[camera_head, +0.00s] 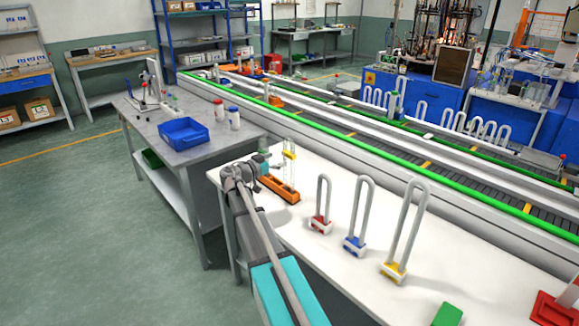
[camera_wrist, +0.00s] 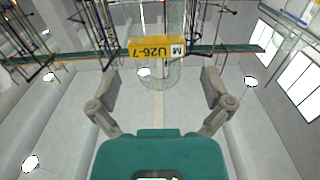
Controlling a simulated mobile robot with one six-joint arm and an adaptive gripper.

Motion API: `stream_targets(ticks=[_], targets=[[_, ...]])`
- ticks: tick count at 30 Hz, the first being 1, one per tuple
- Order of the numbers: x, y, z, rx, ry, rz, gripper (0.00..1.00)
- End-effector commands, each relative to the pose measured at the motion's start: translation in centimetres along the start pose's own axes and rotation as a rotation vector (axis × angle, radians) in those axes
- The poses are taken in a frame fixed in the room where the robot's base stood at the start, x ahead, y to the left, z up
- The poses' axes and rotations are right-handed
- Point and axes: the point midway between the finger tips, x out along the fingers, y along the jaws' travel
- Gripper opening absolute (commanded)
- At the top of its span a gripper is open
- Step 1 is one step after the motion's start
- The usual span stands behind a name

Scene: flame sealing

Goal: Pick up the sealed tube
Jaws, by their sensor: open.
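My gripper (camera_wrist: 157,78) is open, one finger on each side of the tube's rounded end as seen there, with gaps on both sides. I cannot tell how far the tube lies beyond the fingertips. In the head view my gripper (camera_head: 268,163) is just left of the tube, at about label height.
White U-shaped pieces stand on red (camera_head: 320,225), blue (camera_head: 354,246) and yellow (camera_head: 392,271) bases to the right. A green block (camera_head: 447,315) lies at the front. A conveyor with a green rail (camera_head: 440,196) runs behind. A grey table with a blue bin (camera_head: 184,133) stands left.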

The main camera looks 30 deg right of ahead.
Motion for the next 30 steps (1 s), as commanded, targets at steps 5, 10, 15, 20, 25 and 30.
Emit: stream_targets(ticks=[5,10,15,20,25,30], targets=[[0.5,0.0,0.0,0.000,0.000,0.000,1.00],[0.5,0.0,0.0,0.000,0.000,0.000,1.00],[0.7,0.0,0.0,0.000,0.000,0.000,1.00],[2.0,0.1,-0.1,0.000,0.000,0.001,1.00],[4.0,0.3,-0.2,0.000,0.000,0.001,1.00],[5.5,0.3,-0.2,0.001,0.000,0.000,1.00]])
